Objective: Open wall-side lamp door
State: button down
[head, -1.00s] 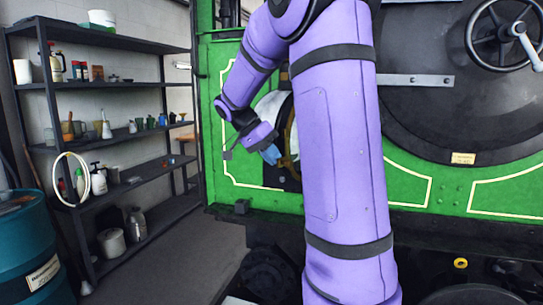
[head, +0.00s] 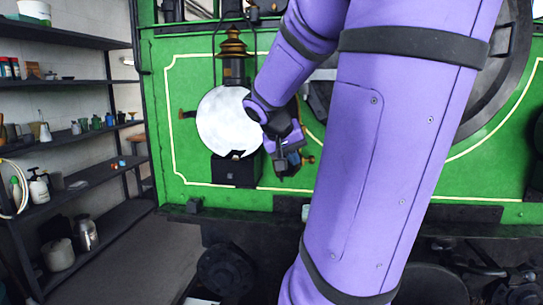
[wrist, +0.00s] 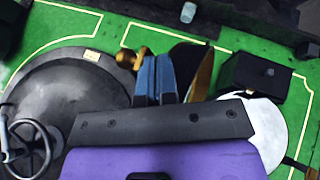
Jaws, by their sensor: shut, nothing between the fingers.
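The lamp stands on the green front, with a brass chimney (head: 232,45) above a round white face (head: 228,120) and a black base (head: 236,172). The white face also shows in the wrist view (wrist: 268,130). A dark round part with a golden rim (wrist: 203,75), seemingly the lamp door standing swung out, is seen nearly edge-on beside my fingers. A brass knob (wrist: 128,58) shows on the other side of them. My gripper (head: 288,165) is shut and empty at the right of the white face. Its blue fingers (wrist: 155,63) are close to the door; contact cannot be told.
Shelves (head: 75,165) with bottles and cups stand at the left. A dark ledge (head: 245,220) runs below the lamp. A large round dark hatch with a handwheel (wrist: 30,148) is beside the lamp. My arm covers much of the front.

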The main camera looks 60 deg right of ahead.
jog(key=s+d+n+t, duration=0.2)
jog(key=s+d+n, duration=0.1)
jog(key=s+d, duration=0.2)
jog(key=shift+s+d, duration=0.15)
jog(key=shift+d, duration=0.55)
